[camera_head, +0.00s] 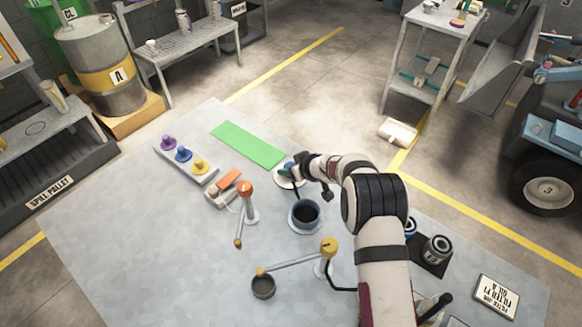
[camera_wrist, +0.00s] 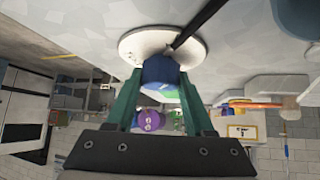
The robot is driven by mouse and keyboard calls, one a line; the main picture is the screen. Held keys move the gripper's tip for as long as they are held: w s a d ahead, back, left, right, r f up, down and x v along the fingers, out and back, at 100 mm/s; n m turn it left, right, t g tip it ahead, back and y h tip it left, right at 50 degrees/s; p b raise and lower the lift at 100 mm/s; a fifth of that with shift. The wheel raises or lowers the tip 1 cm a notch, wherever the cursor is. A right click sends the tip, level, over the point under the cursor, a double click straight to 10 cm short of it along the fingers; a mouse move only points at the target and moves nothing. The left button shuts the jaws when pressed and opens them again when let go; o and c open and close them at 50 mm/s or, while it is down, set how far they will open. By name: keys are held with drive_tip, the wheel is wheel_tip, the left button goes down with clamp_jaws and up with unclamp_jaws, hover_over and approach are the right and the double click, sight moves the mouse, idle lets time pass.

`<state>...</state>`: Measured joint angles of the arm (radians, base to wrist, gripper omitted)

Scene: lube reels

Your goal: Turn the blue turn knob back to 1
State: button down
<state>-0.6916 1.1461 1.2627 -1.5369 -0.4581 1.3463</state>
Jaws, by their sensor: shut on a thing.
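My gripper (camera_head: 290,170) is over a small white round plate (camera_head: 283,183) near the back middle of the table. In the wrist view my two green fingers (camera_wrist: 160,78) are shut on the sides of a blue knob (camera_wrist: 160,70). The knob stands at the white round plate (camera_wrist: 140,42), which has a thin dark rod or line crossing its edge. My gripper hides most of the knob in the head view. No numbers or pointer on the plate are readable, so its setting cannot be told.
A blue-rimmed cup (camera_head: 305,213) stands close in front of the plate. A green mat (camera_head: 248,144) lies behind left. A rail with purple, blue (camera_head: 183,154) and yellow pegs is further left. An orange-topped post (camera_head: 246,188) and a yellow-topped post (camera_head: 328,246) stand nearer.

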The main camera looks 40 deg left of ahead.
drive_tip(key=shift+n, duration=0.3)
drive_tip(key=shift+c, duration=1.4)
unclamp_jaws()
drive_tip(key=v, duration=1.5)
drive_tip(key=shift+w+d+r, duration=0.2)
drive_tip(key=shift+d+r, duration=0.1)
drive_tip(key=shift+d, duration=0.1)
